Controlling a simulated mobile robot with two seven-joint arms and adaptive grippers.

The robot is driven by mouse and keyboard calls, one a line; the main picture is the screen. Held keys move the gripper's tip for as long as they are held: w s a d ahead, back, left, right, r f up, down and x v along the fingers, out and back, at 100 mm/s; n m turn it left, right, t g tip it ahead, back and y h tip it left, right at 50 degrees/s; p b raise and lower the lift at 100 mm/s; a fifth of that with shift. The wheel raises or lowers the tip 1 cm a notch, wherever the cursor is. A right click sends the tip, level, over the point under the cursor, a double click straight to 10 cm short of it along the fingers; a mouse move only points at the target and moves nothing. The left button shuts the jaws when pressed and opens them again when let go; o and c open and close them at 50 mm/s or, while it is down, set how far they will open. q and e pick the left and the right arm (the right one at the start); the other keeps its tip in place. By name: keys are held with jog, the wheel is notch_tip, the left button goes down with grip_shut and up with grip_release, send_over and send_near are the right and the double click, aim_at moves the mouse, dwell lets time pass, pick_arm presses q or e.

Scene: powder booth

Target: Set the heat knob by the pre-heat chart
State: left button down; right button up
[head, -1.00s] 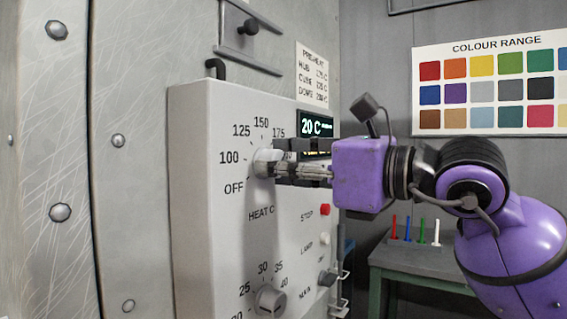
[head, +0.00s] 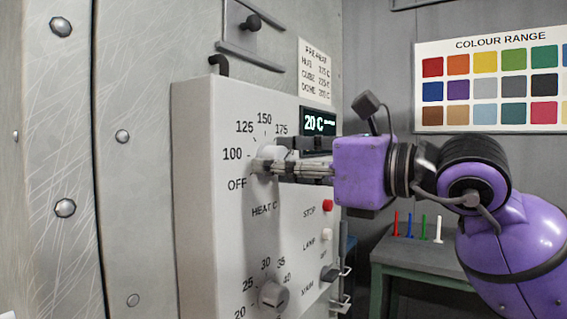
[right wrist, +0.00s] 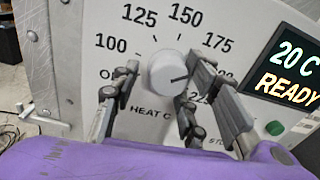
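The white heat knob (right wrist: 168,74) sits on the control panel (head: 205,240), ringed by OFF, 100, 125, 150, 175 and higher marks. My right gripper (head: 262,160) is at the knob. In the right wrist view its fingers (right wrist: 163,76) stand apart on either side of the knob, with a small gap at the left finger; contact at the right finger cannot be told. A dark line on the knob face runs toward the right finger. The display (head: 318,122) reads 20 C, and READY in the wrist view. The pre-heat chart (head: 314,72) lists hub, cube and dome; its figures are blurred.
Below are a second knob (head: 273,297), a red stop button (head: 328,205), a lamp button (head: 327,234) and a main switch (head: 329,273). A colour range chart (head: 490,85) hangs on the back wall above a bench (head: 425,256) with several coloured sticks.

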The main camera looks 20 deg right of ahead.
pick_arm(q)
jog(key=shift+s+a, duration=0.1)
jog(key=shift+s, duration=0.2)
pick_arm(e)
jog(key=shift+r, duration=0.1)
pick_arm(q)
jog(key=shift+w, duration=0.15)
pick_arm(e)
jog(key=v, duration=1.2)
